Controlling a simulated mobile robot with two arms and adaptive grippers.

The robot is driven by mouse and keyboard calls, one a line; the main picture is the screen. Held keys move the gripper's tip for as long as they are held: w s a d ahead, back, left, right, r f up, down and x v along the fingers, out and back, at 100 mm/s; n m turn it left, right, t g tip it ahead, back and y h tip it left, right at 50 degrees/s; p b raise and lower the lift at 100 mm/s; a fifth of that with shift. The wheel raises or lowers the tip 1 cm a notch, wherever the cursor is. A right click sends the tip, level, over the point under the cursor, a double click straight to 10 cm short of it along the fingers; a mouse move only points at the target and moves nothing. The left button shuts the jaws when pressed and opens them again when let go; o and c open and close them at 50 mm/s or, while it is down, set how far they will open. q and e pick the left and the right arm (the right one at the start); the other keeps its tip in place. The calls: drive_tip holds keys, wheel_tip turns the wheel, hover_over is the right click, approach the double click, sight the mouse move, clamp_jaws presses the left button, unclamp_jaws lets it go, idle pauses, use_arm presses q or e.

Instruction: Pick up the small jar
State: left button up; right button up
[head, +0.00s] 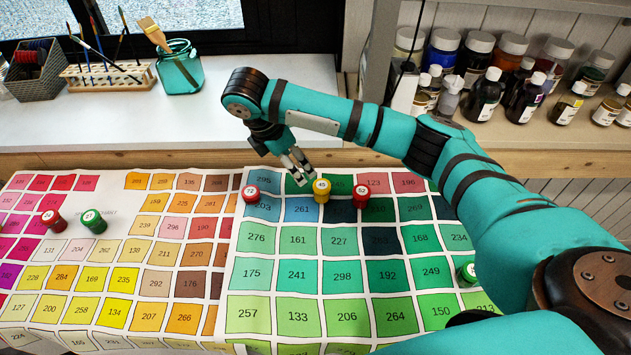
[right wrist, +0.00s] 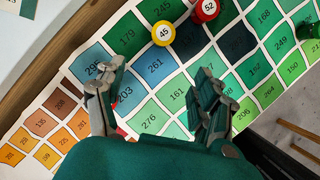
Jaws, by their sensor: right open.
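Several small numbered jars with white-topped lids stand on the colour charts. A yellow jar marked 45 (head: 322,191) stands near the chart's far edge, with a red jar marked 52 (head: 361,197) just right of it and a red jar marked 72 (head: 250,194) to its left. My right gripper (head: 298,165) is open and empty above the chart, between the 72 and 45 jars. In the right wrist view, the yellow jar (right wrist: 163,35) and red 52 jar (right wrist: 205,11) lie beyond the open fingers (right wrist: 160,72). Red shows partly hidden behind the left finger. My left gripper is out of view.
A red jar (head: 53,220) and green jar (head: 93,221) stand on the left chart (head: 120,222). Another green jar (head: 467,273) is partly hidden by my right arm. Behind are a brush rack (head: 108,77), teal glass jar (head: 180,72) and shelved paint bottles (head: 487,92).

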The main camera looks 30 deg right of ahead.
drive_tip(key=d+r, duration=0.1)
drive_tip(key=b, duration=0.1)
approach(320, 186)
drive_tip(key=x, duration=0.6)
drive_tip(key=shift+w, duration=0.25)
drive_tip(key=shift+d+f, duration=0.2)
drive_tip(key=shift+f, duration=0.2)
drive_tip(key=x, duration=0.5)
drive_tip(key=shift+s, duration=0.25)
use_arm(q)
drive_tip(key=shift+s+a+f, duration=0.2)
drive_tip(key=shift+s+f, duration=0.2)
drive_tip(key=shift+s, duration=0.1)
use_arm(e)
drive_tip(key=shift+r, duration=0.1)
drive_tip(key=c, duration=1.3)
